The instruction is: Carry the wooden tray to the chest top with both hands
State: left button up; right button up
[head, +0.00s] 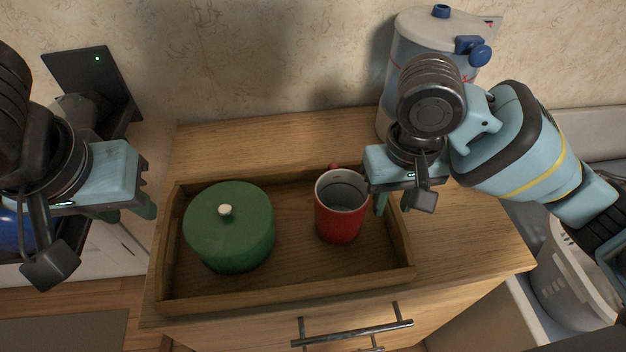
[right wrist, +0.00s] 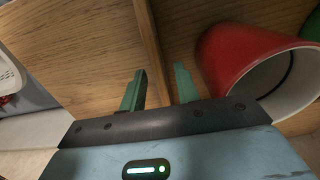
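The wooden tray (head: 290,289) lies flat on the wooden chest top (head: 462,238). It holds a green lidded pot (head: 232,235) on the left and a red mug (head: 338,222) on the right. My right gripper (head: 393,203) is at the tray's right wall, its fingers pointing down. In the right wrist view its fingers (right wrist: 160,90) are apart, with the tray wall running between them; contact cannot be told. The mug (right wrist: 240,55) is close beside the right finger. My left gripper (head: 127,212) is left of the tray, apart from it, fingers spread and empty.
A clear dispenser with a white lid (head: 445,25) stands at the back right by the wall. A white basket (head: 575,285) is low at the right. The chest's drawer handle (head: 352,332) is at the front. A blue object (head: 14,232) is at the left edge, partly hidden.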

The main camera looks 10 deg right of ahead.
notch_tip(320, 180, up, 12)
jog(key=shift+f, duration=0.25)
dwell(0.3)
dwell(0.5)
